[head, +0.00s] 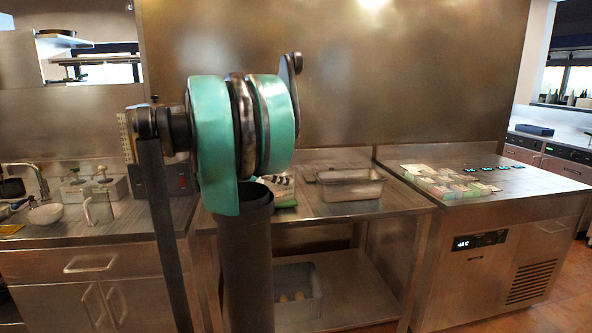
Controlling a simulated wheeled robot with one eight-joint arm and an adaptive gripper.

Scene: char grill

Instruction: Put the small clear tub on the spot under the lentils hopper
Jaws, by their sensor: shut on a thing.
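My arm's teal and black joints fill the middle of the head view, but my gripper is not visible. I cannot make out a lentils hopper or the spot under it. No small clear tub can be picked out for sure. A cluster of small pale and clear packs or tubs (452,184) sits on the right-hand steel counter, too small to tell apart. A clear jug-like container (99,208) stands on the left counter near the sink.
A steel pan (350,186) stands on the middle steel table (399,208), beside a partly hidden green and white item (284,192). A grey bin (299,298) is on its lower shelf. The right counter (535,186) has bare room.

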